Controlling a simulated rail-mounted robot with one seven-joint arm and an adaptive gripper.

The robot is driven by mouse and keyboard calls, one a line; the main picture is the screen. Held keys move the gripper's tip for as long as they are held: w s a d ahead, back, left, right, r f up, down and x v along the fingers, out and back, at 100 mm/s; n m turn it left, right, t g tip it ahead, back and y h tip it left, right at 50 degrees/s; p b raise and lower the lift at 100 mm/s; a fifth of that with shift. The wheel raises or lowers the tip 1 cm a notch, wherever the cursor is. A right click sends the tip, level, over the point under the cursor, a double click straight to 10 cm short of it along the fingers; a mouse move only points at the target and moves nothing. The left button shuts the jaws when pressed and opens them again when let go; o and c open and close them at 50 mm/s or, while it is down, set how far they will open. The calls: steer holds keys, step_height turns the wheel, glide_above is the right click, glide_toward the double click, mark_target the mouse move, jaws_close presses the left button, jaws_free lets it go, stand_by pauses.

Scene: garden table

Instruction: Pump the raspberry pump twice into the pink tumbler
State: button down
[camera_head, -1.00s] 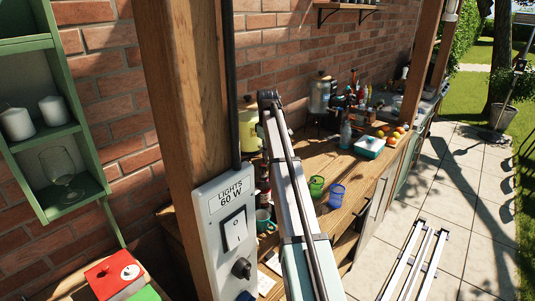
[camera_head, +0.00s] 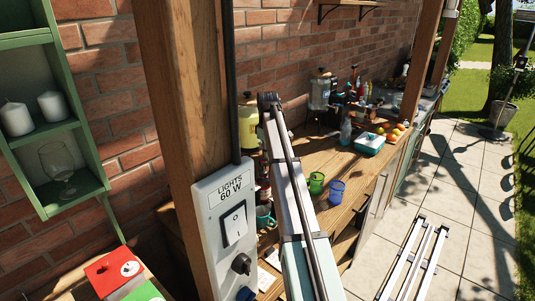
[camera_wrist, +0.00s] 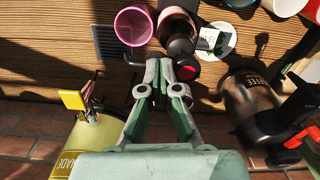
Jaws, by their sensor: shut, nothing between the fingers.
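The pink tumbler (camera_wrist: 133,26) stands open end up on the wooden counter at the top of the wrist view. Right beside it is a dark bottle with a red band (camera_wrist: 177,22) and a black pump top (camera_wrist: 180,47), which looks like the raspberry pump; its label is not readable. My gripper (camera_wrist: 159,63) is shut and empty, its tips just below the tumbler and left of the black pump top. A dark spout-like piece shows left of the tips, partly hidden. Contact with the pump cannot be told. In the head view my arm hides the gripper, pump and pink tumbler.
A yellow lemonade dispenser (camera_wrist: 92,145) stands close on the left and a dark coffee pot (camera_wrist: 252,98) on the right. Green (camera_head: 316,182) and blue (camera_head: 337,191) tumblers stand on the counter. A wooden post (camera_head: 188,100) with a switch panel is near my arm.

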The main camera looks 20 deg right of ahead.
steer(key=shift+f, duration=0.9)
steer(key=shift+r, duration=0.15)
stand_by(0.4)
steer(key=shift+r+p, duration=0.9)
steer(key=shift+r, duration=1)
steer(key=shift+f, duration=0.5)
steer(key=shift+f, duration=0.3)
